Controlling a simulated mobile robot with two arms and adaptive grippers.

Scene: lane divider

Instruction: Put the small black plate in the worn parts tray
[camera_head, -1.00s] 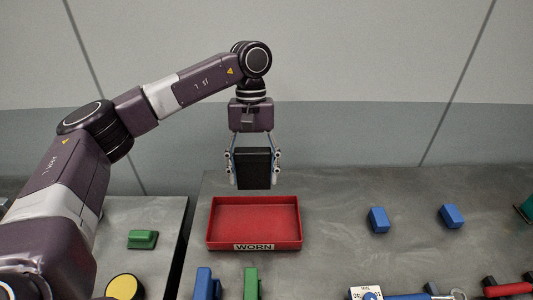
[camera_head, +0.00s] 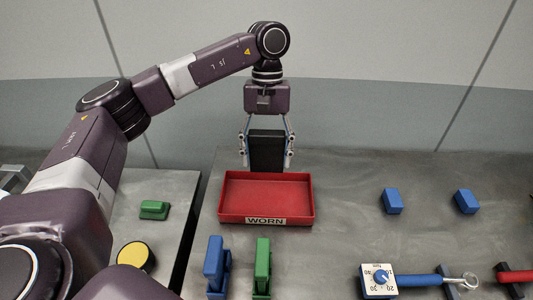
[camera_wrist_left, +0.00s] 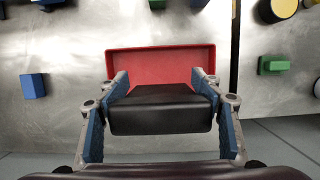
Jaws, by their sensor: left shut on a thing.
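The small black plate (camera_head: 267,151) is held upright in my left gripper (camera_head: 267,160), whose fingers are shut on its two sides. The plate also shows between the fingers in the left wrist view (camera_wrist_left: 161,112). The red worn parts tray (camera_head: 234,215), with a label reading WORN, lies on the grey table. In the head view the plate hangs above the tray's back edge, apart from its floor as far as I can tell. The tray looks empty where it shows; in the left wrist view the plate hides part of the tray (camera_wrist_left: 160,62). My right gripper is not in view.
A gap separates the left table, with a green block (camera_head: 154,209).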

